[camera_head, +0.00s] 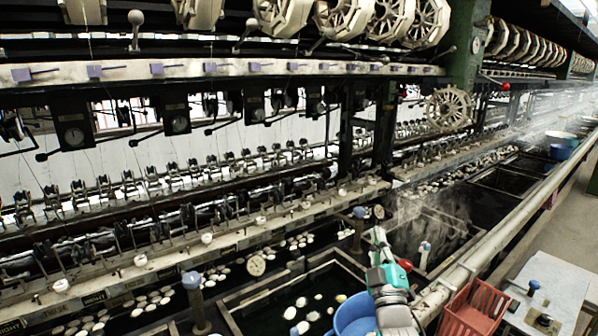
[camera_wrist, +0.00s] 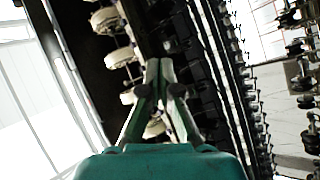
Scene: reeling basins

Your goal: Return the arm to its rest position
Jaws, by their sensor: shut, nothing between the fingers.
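My arm (camera_head: 394,305) rises from the bottom edge of the head view, right of centre. It ends in a teal gripper body with grey fingers. My gripper (camera_head: 377,234) stands over the basin edge, fingers upward, with steam to its right. In the wrist view my gripper (camera_wrist: 160,66) has its fingertips together, with nothing seen between them. Behind it there, the machine's pale reels (camera_wrist: 118,55) and dark frame appear, seen from below and tilted.
A blue tub (camera_head: 352,318) lies left of my arm. A red crate (camera_head: 474,308) and a grey-white table (camera_head: 553,290) stand to the right. Dark water basins (camera_head: 310,300) with floating cocoons run along the machine. A long pale pipe (camera_head: 490,245) borders the basins. A floor strip is free at far right.

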